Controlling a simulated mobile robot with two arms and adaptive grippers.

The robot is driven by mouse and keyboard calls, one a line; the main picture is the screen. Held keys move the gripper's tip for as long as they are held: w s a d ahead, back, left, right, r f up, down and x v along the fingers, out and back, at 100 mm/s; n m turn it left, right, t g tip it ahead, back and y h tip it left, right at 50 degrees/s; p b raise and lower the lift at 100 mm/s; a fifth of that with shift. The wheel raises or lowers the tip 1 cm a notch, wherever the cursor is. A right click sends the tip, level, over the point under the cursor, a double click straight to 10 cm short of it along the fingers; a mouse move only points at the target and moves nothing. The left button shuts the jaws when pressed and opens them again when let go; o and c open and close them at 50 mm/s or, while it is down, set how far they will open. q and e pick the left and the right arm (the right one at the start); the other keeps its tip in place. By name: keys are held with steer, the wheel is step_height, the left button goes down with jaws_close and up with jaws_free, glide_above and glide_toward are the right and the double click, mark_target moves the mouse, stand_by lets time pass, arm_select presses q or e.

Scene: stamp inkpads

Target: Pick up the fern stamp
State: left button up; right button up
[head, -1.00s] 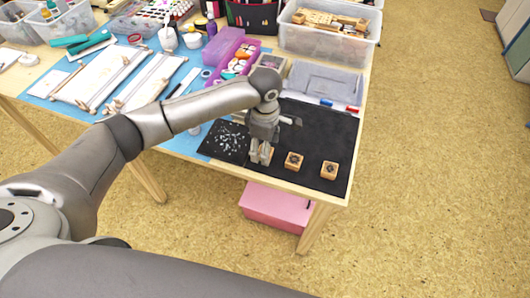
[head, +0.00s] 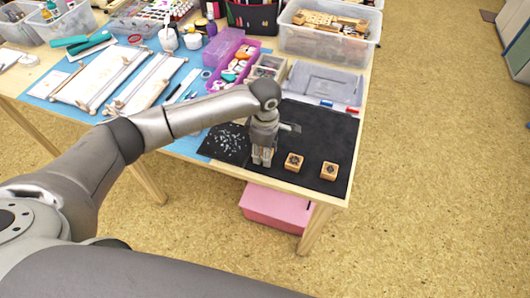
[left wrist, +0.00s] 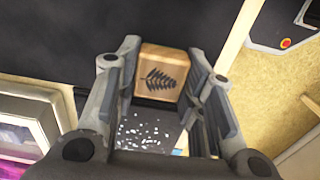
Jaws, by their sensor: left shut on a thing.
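The fern stamp (left wrist: 161,75) is a small wooden block with a dark fern picture on its face. In the left wrist view it sits between the fingers of my left gripper (left wrist: 165,85), which is shut on it. In the head view my left gripper (head: 262,162) points down at the black mat (head: 315,130), left of two other stamps. There the fingers hide the fern stamp, and I cannot tell whether it touches the mat. My right gripper is not in view.
Two wooden stamps (head: 294,162) and (head: 329,171) stand on the mat to the right. A dark sheet with white specks (head: 228,143) lies left of the gripper. A clear plastic lid (head: 325,85) and a purple case (head: 228,50) are behind.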

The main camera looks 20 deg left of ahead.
arm_select(q)
steer(key=shift+r, duration=0.1)
steer(key=shift+r, duration=0.55)
steer(key=s+r+p, duration=0.1)
steer(key=s+r, duration=1)
steer(key=s, duration=0.3)
steer(key=shift+d+r, duration=0.4)
